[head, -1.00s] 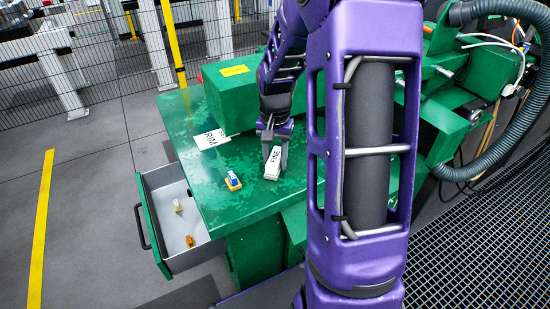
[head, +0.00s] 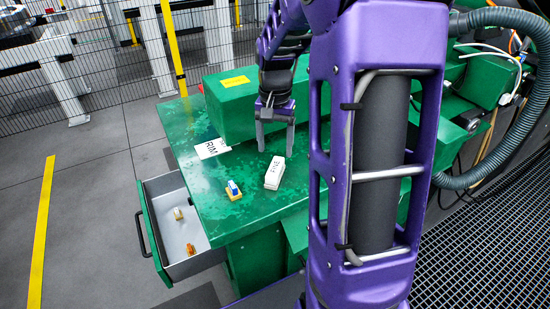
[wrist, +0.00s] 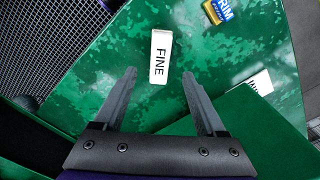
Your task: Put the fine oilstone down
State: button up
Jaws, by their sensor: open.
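The fine oilstone, a white block marked FINE (head: 274,173), lies on the green bench top (head: 213,182). In the wrist view the block (wrist: 161,58) lies flat just past the fingertips, with the lettering up. My gripper (head: 274,150) is open and empty, above and behind the block in the head view. In the wrist view its two fingers (wrist: 160,78) are spread wide, with bare green surface between them and the block clear of both.
A small blue and yellow block (head: 233,190) sits left of the oilstone; the wrist view shows RIM on it (wrist: 221,10). A RIM card (head: 212,148) lies farther back beside a green box (head: 230,105). An open drawer (head: 176,225) holds two small items.

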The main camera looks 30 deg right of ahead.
aim_at(275, 167)
notch_tip(275, 167, up, 4)
jog(key=shift+r, duration=0.1)
dwell(0.5)
